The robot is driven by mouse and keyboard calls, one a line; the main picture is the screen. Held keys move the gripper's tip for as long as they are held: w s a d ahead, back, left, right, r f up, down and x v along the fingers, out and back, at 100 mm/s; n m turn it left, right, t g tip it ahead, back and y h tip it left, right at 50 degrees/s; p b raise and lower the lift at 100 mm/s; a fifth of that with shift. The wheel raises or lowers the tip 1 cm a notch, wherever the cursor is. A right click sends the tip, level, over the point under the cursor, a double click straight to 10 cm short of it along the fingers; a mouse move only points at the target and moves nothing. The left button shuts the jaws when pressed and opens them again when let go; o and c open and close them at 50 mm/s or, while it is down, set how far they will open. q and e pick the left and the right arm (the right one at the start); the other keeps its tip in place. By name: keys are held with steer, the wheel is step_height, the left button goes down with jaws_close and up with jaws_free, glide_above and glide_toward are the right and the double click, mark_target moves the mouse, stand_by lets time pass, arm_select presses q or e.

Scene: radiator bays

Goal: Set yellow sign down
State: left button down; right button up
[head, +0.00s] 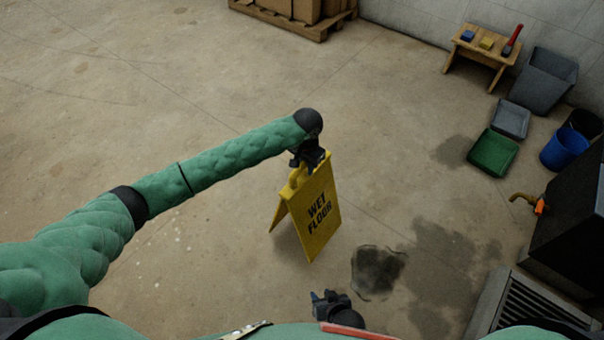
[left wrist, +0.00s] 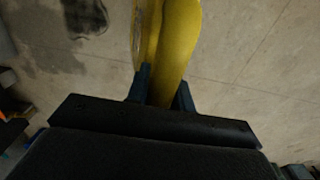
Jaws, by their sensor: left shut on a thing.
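The yellow wet floor sign (head: 317,210) is upright with its two panels spread, near the middle of the head view. My left gripper (head: 303,166) is at the sign's top edge and shut on it. In the left wrist view the sign's yellow top (left wrist: 178,45) runs between the two fingers (left wrist: 161,88). I cannot tell whether the sign's feet touch the floor. My right gripper (head: 325,299) is low in the head view, near my body and apart from the sign; its fingers are too small to read.
A dark wet patch (head: 378,271) lies right of the sign, with fainter damp stains beyond. The floor left of the sign is clear.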

arm_select(q)
steer(key=shift+w+a+f, duration=0.25)
steer(key=shift+a+f, duration=0.2)
steer(key=shift+a, duration=0.2)
steer(key=shift+f, duration=1.95)
steer(key=c, duration=1.2)
jaws_free()
steer(key=shift+f, duration=0.1)
